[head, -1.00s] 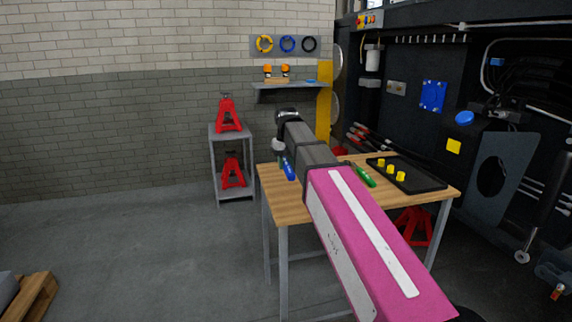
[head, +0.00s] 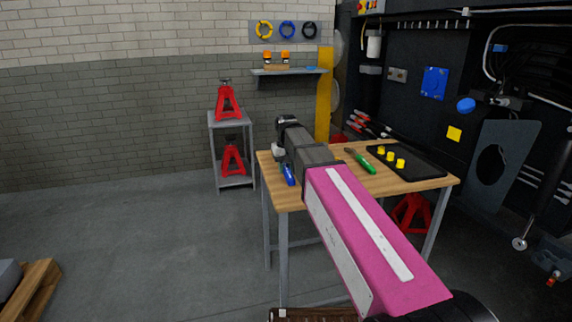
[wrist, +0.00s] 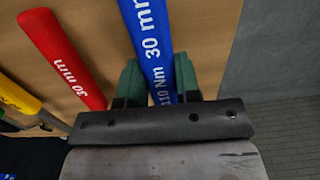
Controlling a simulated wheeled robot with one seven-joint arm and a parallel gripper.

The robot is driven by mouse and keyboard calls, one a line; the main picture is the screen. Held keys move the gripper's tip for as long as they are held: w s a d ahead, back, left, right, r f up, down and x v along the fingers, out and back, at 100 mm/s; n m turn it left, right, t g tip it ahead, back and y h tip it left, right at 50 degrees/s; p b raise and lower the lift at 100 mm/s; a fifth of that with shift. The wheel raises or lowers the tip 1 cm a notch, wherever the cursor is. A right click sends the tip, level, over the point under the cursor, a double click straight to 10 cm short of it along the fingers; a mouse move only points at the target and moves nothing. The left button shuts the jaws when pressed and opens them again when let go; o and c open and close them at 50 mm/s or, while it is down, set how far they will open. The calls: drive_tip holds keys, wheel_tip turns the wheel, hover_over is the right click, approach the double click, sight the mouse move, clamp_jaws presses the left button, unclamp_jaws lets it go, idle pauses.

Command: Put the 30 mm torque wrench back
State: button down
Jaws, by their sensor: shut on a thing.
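My gripper (wrist: 158,80) has green fingers on either side of a blue torque wrench (wrist: 150,40) marked 30 mm and 110 Nm, and it is shut on it. In the head view the blue handle (head: 288,174) shows below my gripper, over the left part of the wooden table (head: 420,190). I cannot tell if it touches the table top. A red handle (wrist: 62,58) marked 30 mm lies to the left in the wrist view, apart from my gripper. The far end of the blue wrench is out of the wrist view.
A green-handled tool (head: 361,160) and a black tray (head: 425,168) with yellow pieces lie on the table's right side. A grey stand (head: 232,122) with red jacks is at the back left.

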drive_tip(key=shift+f, duration=0.2)
drive_tip(key=c, duration=0.8)
unclamp_jaws()
drive_tip(key=shift+o, duration=0.2)
wheel_tip(320, 180, up, 10)
drive_tip(key=shift+f, duration=0.15)
drive_tip(key=shift+r, duration=0.55)
drive_tip(key=shift+s, duration=0.1)
